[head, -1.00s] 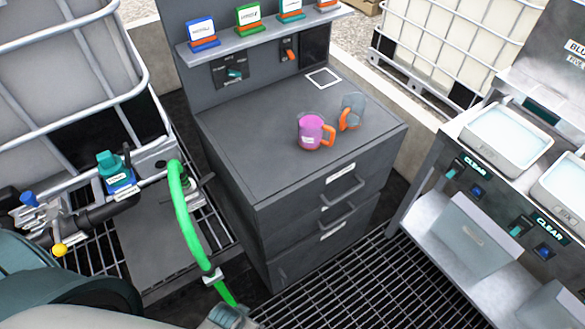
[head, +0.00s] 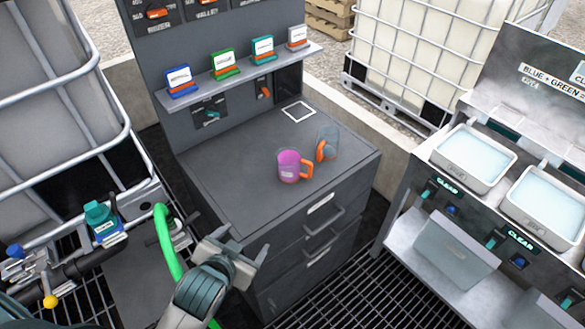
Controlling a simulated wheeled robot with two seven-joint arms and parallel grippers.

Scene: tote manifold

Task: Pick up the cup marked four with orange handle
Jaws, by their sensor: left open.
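Two cups with orange handles stand on the grey cabinet top. The nearer cup (head: 289,167) holds something pink-purple and has a small pale label too small to read. The other cup (head: 329,141) is clear and looks empty, just behind and to the right; its marking cannot be read. I cannot tell which one is marked four. My left gripper (head: 257,249) is open and empty, in front of the cabinet's near edge, below and apart from both cups. My right gripper is not in view.
The cabinet top (head: 222,187) is clear left of the cups. A white square outline (head: 299,111) lies behind them. A shelf (head: 240,74) with several coloured blocks hangs above. A green hose (head: 164,240) rises beside my left arm. A bench with trays (head: 473,158) stands right.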

